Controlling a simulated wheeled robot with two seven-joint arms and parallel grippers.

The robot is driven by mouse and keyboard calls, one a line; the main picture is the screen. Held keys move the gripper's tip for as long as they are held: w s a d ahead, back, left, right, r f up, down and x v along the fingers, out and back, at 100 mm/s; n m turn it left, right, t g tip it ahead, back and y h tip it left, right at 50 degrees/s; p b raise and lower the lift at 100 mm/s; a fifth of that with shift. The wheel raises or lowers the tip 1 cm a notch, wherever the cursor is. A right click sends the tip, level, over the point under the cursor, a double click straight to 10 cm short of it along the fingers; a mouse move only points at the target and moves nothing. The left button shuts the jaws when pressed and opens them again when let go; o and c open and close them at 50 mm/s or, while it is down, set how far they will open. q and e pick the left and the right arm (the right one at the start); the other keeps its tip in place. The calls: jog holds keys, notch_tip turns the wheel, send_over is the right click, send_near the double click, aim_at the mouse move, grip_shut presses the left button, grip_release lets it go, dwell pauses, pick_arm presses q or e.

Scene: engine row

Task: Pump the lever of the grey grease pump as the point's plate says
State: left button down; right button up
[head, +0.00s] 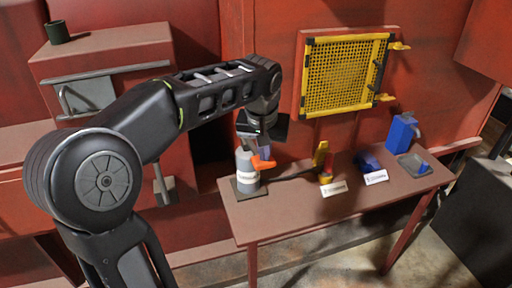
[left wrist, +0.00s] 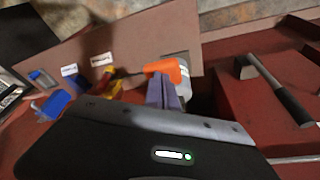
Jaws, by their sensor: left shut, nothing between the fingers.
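The grey grease pump (head: 245,165) stands on a dark base plate at the left end of the brown table, with a white label on its front. An orange part, seemingly its lever grip (head: 264,163), sticks out near the pump's top; it also shows in the left wrist view (left wrist: 162,68). My left gripper (head: 263,153) is shut and empty, pointing down just above the orange part. In the left wrist view its fingertips (left wrist: 162,90) overlap the orange part's lower edge; I cannot tell whether they touch. The label is too small to read. My right gripper is not in view.
On the brown table (head: 290,215) stand a yellow and red tool (head: 323,165), white cards (head: 334,189), a blue item (head: 367,162), a blue can (head: 402,132) and a grey tray (head: 404,161). A yellow mesh guard (head: 345,76) hangs behind. The table's front is clear.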

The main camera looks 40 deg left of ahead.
aim_at(264, 166)
pick_arm(q)
jog(key=shift+f+b, duration=1.6)
jog(key=shift+f, duration=0.75)
notch_tip(264, 166, up, 5)
jog(key=p, duration=0.4)
jog(key=shift+r, duration=0.2)
